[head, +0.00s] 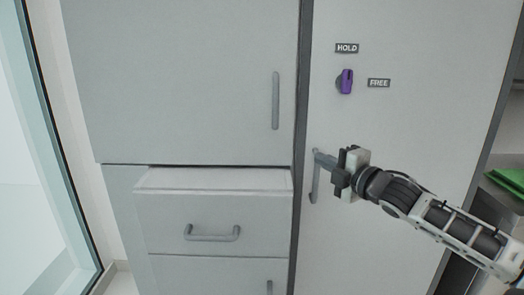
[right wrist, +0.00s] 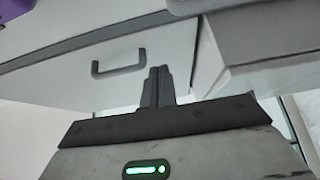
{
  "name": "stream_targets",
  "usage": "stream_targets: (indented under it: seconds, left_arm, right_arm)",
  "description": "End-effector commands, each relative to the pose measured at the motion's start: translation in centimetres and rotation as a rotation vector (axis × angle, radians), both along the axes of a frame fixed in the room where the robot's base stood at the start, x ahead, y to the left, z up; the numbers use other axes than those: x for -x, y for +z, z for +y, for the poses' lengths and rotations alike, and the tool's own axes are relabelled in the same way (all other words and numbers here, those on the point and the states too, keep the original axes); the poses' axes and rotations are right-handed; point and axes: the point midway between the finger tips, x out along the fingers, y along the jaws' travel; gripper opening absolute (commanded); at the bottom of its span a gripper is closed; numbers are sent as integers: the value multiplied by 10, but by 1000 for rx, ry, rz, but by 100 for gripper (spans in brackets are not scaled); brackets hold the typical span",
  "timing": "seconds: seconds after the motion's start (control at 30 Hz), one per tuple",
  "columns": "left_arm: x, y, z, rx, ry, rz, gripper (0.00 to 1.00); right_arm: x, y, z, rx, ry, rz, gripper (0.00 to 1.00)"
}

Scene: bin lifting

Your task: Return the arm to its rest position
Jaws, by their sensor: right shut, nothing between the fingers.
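My right gripper (head: 330,165) is in front of the right cabinet door (head: 410,130), close to its grey upright handle (head: 315,185). Its fingers are shut with nothing between them, as the right wrist view (right wrist: 157,85) also shows. In that view the door handle (right wrist: 118,66) lies beside the fingers and is not between them. Whether the fingers touch the handle or the door is hard to tell. My right arm reaches in from the lower right. My left gripper is not in view.
A drawer (head: 218,215) at lower left stands out from the cabinet front. A purple knob (head: 346,82) sits on the right door between a HOLD label (head: 346,48) and a FREE label (head: 379,83). A green item (head: 508,180) lies at the right edge.

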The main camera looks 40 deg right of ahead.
Motion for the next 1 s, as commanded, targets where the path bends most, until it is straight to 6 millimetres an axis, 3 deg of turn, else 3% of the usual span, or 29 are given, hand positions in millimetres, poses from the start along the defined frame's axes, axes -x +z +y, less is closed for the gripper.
stream_targets:
  seconds: [0.17,0.27,0.37,0.47,0.6,0.73,0.83,1.0]
  left_arm:
    - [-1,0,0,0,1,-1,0]
    - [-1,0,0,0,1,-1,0]
    - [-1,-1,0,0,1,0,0]
    - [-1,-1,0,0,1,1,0]
    - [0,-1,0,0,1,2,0]
    - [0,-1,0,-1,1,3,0]
    - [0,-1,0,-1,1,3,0]
    - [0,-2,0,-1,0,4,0]
  right_arm:
    - [0,-1,0,-3,-1,2,0]
    - [4,-18,1,-42,-8,26,0]
    - [14,-63,8,-149,-29,90,0]
    - [33,-127,28,-319,-60,181,0]
    - [67,-216,79,-597,-110,319,0]
    - [103,-281,147,-863,-158,435,0]
    - [128,-313,207,-1064,-194,513,0]
    - [157,-335,294,-1332,-241,607,0]
